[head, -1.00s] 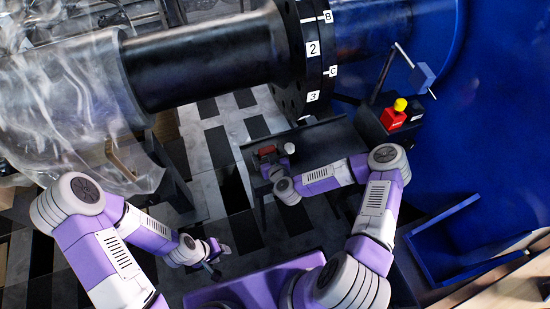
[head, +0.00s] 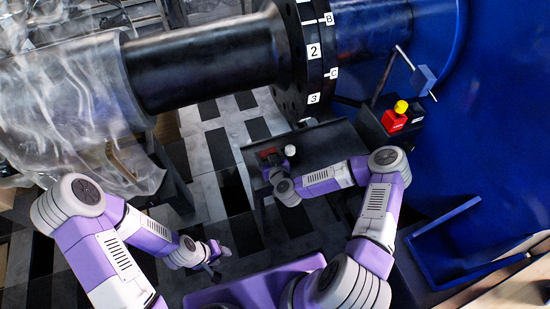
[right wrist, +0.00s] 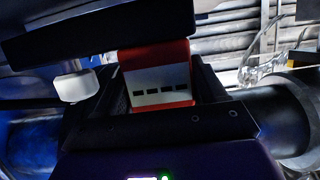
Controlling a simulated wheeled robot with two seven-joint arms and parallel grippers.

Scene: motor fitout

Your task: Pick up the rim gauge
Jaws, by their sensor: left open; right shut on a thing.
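A red block with a white face and a row of dark slots, which I take to be the rim gauge (right wrist: 160,82), sits between the fingers of my right gripper (right wrist: 165,95) in the right wrist view. The gripper is shut on it. In the head view the red of the gauge (head: 268,153) shows at the left end of a dark tray (head: 325,144), beside my right gripper (head: 282,163). I cannot tell whether it still touches the tray. My left gripper (head: 215,266) is open and empty, low over the floor, apart from the tray.
A white knob (head: 290,150) stands beside the gauge; it also shows in the right wrist view (right wrist: 75,83). A large dark flange (head: 300,50) and shaft (head: 200,65) hang above the tray. A red box with a yellow button (head: 396,118) stands to the right. The tray's right part is clear.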

